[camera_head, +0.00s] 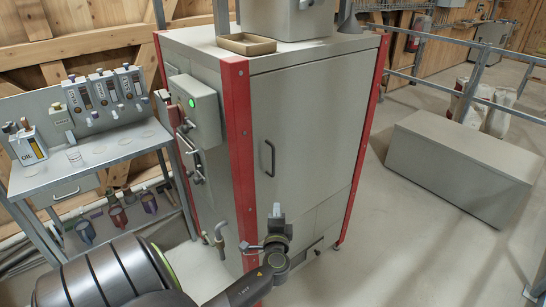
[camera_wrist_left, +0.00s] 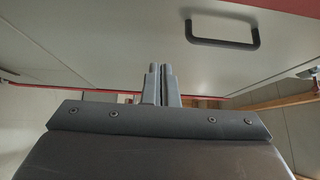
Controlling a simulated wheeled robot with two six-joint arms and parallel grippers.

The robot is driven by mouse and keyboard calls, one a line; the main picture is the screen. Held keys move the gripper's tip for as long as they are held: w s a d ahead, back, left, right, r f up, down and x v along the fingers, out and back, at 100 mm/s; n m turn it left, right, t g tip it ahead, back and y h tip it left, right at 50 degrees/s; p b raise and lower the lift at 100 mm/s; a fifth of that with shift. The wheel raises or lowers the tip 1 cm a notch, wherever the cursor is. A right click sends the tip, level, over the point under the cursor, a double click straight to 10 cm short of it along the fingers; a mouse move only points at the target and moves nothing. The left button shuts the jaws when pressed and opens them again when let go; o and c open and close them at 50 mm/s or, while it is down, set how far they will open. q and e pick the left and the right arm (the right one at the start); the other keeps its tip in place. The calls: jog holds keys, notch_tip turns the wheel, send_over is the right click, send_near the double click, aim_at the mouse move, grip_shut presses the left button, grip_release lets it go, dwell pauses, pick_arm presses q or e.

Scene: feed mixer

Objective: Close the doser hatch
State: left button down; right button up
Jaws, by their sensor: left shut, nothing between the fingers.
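The grey feed machine (camera_head: 205,46) stands between red corner posts. Its broad front panel (camera_head: 315,115) carries a dark bar handle (camera_head: 268,158) near its left edge. This looks like the doser hatch; it appears about flush with the frame, and I cannot tell if a small gap remains. My left gripper (camera_head: 277,210) is shut and empty, in front of the machine's lower front, below the handle. In the left wrist view its fingers (camera_wrist_left: 160,70) are together, with a grey panel (camera_wrist_left: 115,35) behind and a dark handle (camera_wrist_left: 222,40) at upper right. My right gripper is not in view.
A control box with a green button (camera_head: 192,103) and other handles sit on the machine's left side. A bench (camera_head: 90,160) with bottles and dispensers stands at left. A grey chest (camera_head: 460,165) and rails are at right. The floor between machine and chest is clear.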

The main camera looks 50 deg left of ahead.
pick_arm(q)
jog(key=b+v, duration=0.2)
jog(key=v, duration=0.8)
jog(key=shift+s+a, duration=0.2)
jog(key=shift+a, duration=0.05)
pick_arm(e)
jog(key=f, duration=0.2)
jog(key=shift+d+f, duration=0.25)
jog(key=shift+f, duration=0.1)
